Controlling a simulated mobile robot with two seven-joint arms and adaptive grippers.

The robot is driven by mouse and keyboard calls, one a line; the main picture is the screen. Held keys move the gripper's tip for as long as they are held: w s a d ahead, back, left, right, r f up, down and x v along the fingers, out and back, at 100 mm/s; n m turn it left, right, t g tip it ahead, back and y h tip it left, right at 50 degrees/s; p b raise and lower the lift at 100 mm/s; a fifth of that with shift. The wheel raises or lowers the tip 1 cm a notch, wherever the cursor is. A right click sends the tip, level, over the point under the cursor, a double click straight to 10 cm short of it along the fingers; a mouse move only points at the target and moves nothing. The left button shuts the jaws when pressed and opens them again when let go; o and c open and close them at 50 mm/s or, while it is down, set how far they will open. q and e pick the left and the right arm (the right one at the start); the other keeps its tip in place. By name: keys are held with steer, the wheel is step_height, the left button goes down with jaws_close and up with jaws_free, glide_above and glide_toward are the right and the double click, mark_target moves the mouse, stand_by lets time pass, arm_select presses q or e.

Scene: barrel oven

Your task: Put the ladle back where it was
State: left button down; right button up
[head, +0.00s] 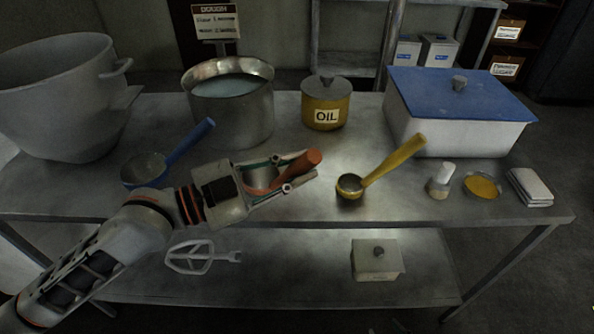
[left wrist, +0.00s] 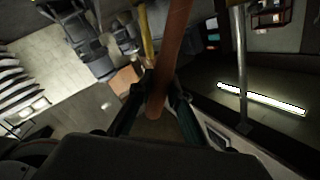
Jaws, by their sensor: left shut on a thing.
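A ladle with an orange-red handle (head: 299,167) is held in my left gripper (head: 291,174) above the middle of the steel table. Its bowl shows between the gripper's fingers, partly covered by them. In the left wrist view the long handle (left wrist: 175,50) runs up from between the fingers of my left gripper (left wrist: 160,100), which are shut on it. A blue ladle (head: 188,143) lies to the left of the gripper and a yellow ladle (head: 395,160) to the right, both on the table. My right gripper is not in view.
On the steel table (head: 310,208) stand a large grey pot (head: 55,100), a steel pot of liquid (head: 232,118), an OIL tin (head: 326,112) and a blue-lidded box (head: 455,133). A shaker (head: 440,182), yellow dish (head: 482,186) and folded cloth (head: 530,187) are at right.

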arm_select(q)
steer(key=shift+f, duration=0.35)
steer(key=shift+r, duration=0.1)
steer(key=c, duration=2.3)
jaws_free()
steer(key=shift+f, duration=0.25)
steer(key=o, duration=0.4)
steer(key=shift+r, duration=0.1)
